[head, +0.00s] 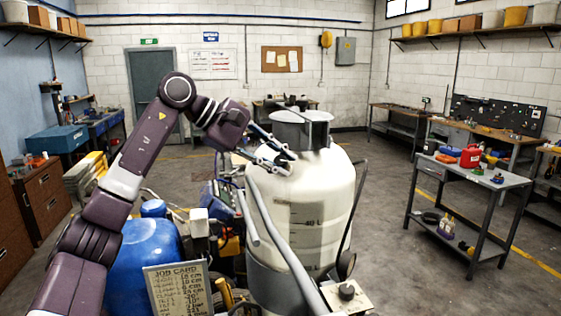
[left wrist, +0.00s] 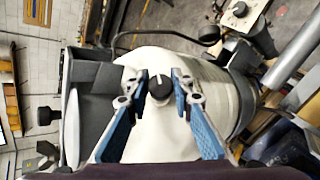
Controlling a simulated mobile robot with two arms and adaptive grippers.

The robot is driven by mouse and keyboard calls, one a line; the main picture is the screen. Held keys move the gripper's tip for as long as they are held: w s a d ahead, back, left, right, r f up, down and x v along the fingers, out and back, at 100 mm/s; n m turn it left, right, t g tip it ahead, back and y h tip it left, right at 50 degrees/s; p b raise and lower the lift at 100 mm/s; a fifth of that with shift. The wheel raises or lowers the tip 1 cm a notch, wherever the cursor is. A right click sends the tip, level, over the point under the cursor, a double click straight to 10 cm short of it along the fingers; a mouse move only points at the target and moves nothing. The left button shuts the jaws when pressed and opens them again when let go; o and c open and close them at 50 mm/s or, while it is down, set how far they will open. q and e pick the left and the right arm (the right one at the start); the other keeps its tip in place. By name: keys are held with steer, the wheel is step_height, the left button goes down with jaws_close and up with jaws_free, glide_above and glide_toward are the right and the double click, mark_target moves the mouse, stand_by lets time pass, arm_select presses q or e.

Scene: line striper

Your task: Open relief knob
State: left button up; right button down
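A dark round knob (left wrist: 160,86) with a light pointer line sits on the white shoulder of the big tank (head: 318,215). In the left wrist view it lies between the fingertips of my left gripper (left wrist: 160,77). The blue-padded fingers are open, with a small gap on each side of the knob. I cannot tell how deep the knob sits between them. In the head view my left gripper (head: 277,158) is at the tank's upper left, beside the grey collar (head: 300,130), and the knob is hidden. My right gripper is out of view.
A small box with a knob (head: 347,291) is low at the front. A blue drum (head: 143,262) and job card (head: 180,288) are left of the tank. A grey trolley (head: 470,178) stands right, with clear floor between.

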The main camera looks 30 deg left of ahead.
arm_select(q)
steer(key=o, duration=0.4)
steer(key=v, duration=1.2)
stand_by(0.3)
